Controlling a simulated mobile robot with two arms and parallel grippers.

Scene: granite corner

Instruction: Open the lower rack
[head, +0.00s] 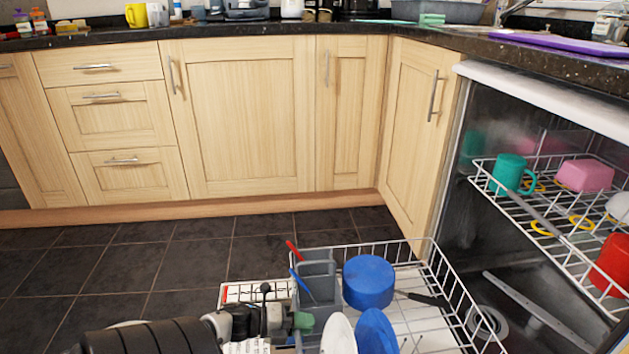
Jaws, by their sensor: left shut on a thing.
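The lower rack (433,262) is a white wire rack that stands out from the dishwasher over the dark floor. It holds a blue pot (368,282) with a black handle, a grey cutlery basket (318,268) with red and blue utensils, a blue plate (375,332) and a white plate (339,336). My left gripper (300,321) comes in from the bottom left and is shut at the rack's near-left edge, beside the basket. The exact contact is partly hidden by the gripper. My right gripper is not in view.
The upper rack (527,207) sits inside the dishwasher with a teal mug (509,173), a pink container (585,175) and a red mug (611,263). Wooden cabinets (240,120) line the back beneath a dark granite counter (230,29). The tiled floor (130,265) at left is clear.

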